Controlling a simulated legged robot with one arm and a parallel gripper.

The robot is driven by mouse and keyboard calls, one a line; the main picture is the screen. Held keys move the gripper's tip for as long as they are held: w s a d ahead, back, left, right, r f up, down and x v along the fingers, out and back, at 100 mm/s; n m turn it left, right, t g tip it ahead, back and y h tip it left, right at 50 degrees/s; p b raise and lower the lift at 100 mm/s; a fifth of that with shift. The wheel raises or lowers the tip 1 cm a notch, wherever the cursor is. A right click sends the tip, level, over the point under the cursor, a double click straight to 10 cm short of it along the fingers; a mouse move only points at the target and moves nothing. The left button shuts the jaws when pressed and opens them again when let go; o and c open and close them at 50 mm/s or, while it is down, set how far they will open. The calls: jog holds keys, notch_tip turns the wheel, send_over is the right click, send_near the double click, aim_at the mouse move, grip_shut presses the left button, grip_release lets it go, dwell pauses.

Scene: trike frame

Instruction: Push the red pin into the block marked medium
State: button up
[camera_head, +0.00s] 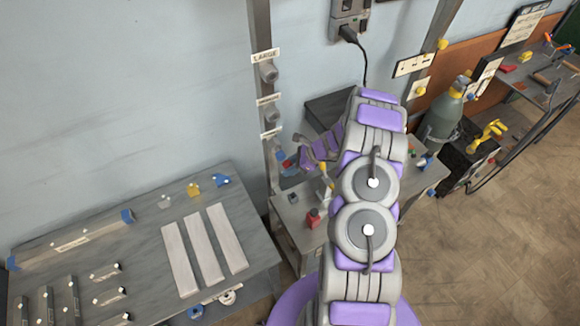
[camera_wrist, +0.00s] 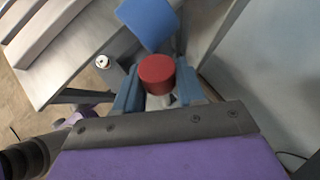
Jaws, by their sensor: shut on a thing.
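The red pin (camera_wrist: 156,72) shows its round red head in the wrist view, between the blue-grey fingers of my gripper (camera_wrist: 157,88). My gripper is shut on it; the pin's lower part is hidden. In the head view my gripper (camera_head: 288,162) is small, beside the lower part of a grey upright post (camera_head: 262,35). Grey round blocks stick out from this post under white labels. The top label (camera_head: 265,56) reads LARGE. The middle label (camera_head: 268,100) is too small to read, with a grey block (camera_head: 270,115) under it. A lower label (camera_head: 270,133) is close to my gripper.
A blue piece (camera_wrist: 148,22) is just beyond the pin in the wrist view. A small table (camera_head: 284,214) below my gripper carries a red item (camera_head: 313,218). A grey workbench (camera_head: 145,240) with pale bars stands at left. A gas bottle (camera_head: 443,117) stands at right.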

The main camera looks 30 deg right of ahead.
aim_at(290, 163)
jog(key=shift+r+p, duration=1.15)
jog(key=shift+r, duration=0.75)
jog(key=shift+w+d+r+p, duration=0.15)
jog(key=shift+r+p, duration=0.3)
jog(key=shift+r, duration=0.3)
grip_shut()
jog(key=shift+r, duration=0.15)
